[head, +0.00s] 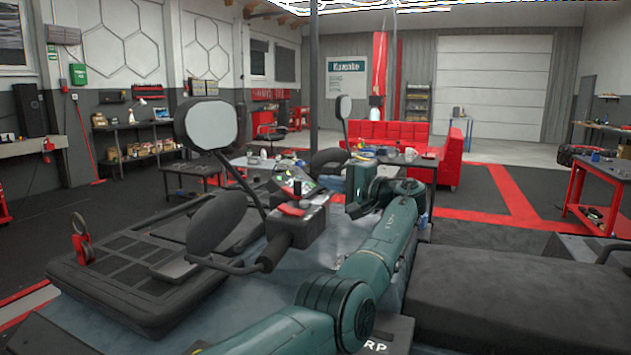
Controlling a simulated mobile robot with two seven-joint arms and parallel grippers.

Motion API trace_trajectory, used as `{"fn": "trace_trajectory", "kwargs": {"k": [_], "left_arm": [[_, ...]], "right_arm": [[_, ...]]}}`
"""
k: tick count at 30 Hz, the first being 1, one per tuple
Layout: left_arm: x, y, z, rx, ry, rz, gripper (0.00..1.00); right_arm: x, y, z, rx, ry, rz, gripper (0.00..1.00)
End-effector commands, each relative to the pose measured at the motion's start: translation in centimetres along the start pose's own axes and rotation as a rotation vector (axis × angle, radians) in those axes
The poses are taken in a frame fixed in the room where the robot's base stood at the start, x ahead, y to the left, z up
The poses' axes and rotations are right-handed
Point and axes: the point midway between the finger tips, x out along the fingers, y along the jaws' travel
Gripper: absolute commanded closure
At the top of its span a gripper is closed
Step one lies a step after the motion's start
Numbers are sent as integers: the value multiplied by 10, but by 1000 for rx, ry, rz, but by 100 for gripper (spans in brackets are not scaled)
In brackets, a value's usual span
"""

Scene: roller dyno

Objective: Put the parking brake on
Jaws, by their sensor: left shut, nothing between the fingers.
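A vehicle with handlebars fills the foreground. A black control box (298,230) with a red part (291,209) on top sits at the handlebar middle, below a small lit display (297,187). I cannot tell which part is the parking brake. My left gripper (352,210) is shut and empty, pointing down just right of the control box; its fingertips are small and hard to make out. My right gripper is not in view.
Two mirrors, near (209,124) and far (343,107), stand up on stalks. A black seat (520,300) lies at the right and a dark front rack (120,285) at the left. A cluttered table (420,161) and a red sofa (400,133) stand behind. Open floor lies at right.

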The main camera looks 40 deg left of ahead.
Motion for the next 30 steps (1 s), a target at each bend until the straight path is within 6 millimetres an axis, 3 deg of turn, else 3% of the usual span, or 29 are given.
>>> {"fn": "trace_trajectory", "kwargs": {"k": [18, 30], "left_arm": [[12, 0, 36, 2, 2, 0, 100], [12, 1, 38, 1, 2, 0, 100]], "right_arm": [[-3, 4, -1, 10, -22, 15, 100], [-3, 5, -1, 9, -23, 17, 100]]}}
